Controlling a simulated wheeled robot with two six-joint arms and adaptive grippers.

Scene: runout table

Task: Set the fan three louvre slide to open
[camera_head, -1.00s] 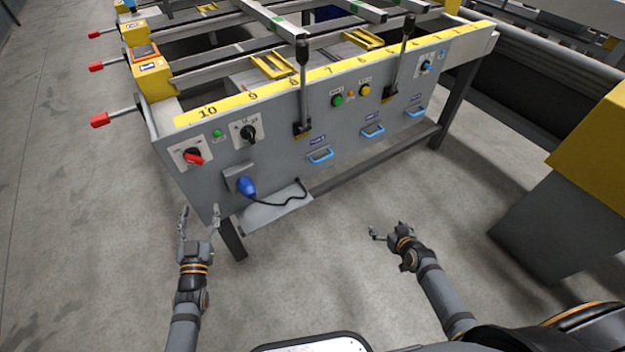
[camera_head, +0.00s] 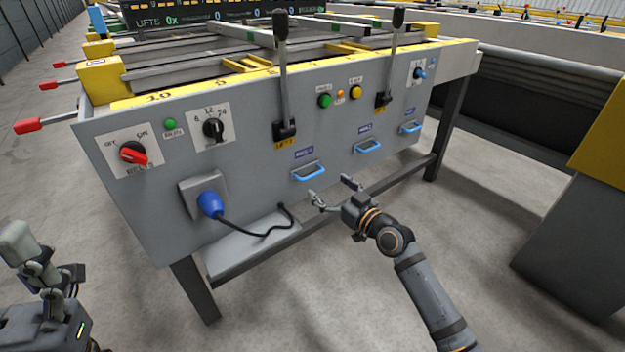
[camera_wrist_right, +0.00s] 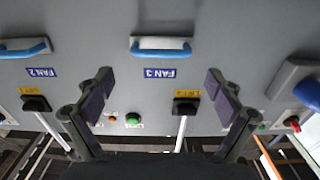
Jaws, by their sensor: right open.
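The fan three louvre slide (camera_head: 308,172) is a blue handle on a pale plate, the leftmost of three on the grey panel. Its FAN 3 label (camera_wrist_right: 161,73) reads upside down in the right wrist view, where the blue handle (camera_wrist_right: 161,52) shows just beyond the fingers. My right gripper (camera_head: 331,188) is open and empty, just below and in front of this handle. I see no contact. In the right wrist view, its fingers (camera_wrist_right: 159,92) stand wide apart. My left gripper (camera_head: 46,262) is partly in view at the lower left, its opening unclear.
A blue plug (camera_head: 209,204) with a black cable is left of the slide. Upright levers (camera_head: 283,75) stand above the panel's front. The fan two handle (camera_head: 367,147) is to the right. A table leg (camera_head: 193,288) stands below. The floor in front is clear.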

